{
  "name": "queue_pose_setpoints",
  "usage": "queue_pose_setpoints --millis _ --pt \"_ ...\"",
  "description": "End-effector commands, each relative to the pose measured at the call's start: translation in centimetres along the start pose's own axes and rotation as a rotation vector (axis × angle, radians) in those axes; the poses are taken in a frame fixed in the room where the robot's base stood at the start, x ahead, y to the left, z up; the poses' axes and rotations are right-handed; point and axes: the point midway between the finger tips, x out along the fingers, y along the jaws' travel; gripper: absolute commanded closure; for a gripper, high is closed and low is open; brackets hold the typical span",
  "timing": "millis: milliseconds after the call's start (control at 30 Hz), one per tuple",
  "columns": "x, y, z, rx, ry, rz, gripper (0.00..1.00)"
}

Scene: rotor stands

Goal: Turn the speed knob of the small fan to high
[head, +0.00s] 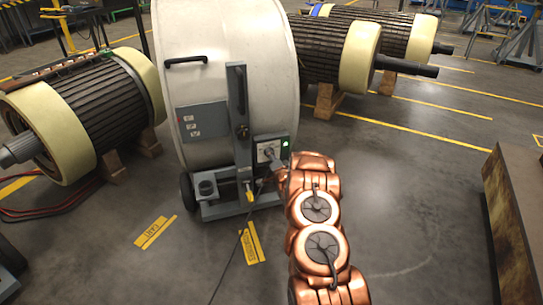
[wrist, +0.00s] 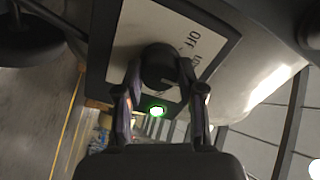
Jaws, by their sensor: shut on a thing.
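The fan (head: 225,60) is a big pale drum on a grey wheeled stand in the head view. Its control panel (head: 262,143) is a light plate in a dark frame, low on the stand's right side. In the wrist view the plate (wrist: 131,35) carries the printed word "OFF" and part of another label. The dark round speed knob (wrist: 158,62) sits on the plate. My gripper (wrist: 158,78) has a finger on each side of the knob and is shut on it. The knob's pointer and setting cannot be made out. A green lamp (wrist: 156,110) glows beside the knob.
Large ribbed rotors with cream end rings stand on wooden blocks to the left (head: 95,105) and behind right (head: 330,50). A dark cable (head: 237,250) runs along the floor. A rusty block (head: 515,220) stands at the right edge. Floor between it and my arm is clear.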

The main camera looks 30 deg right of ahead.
Motion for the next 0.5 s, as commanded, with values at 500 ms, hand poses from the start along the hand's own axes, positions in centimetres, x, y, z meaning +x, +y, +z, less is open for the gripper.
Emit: queue_pose_setpoints --millis 500 --pt "0.0 0.15 0.22 0.488 -0.003 0.001 0.96"
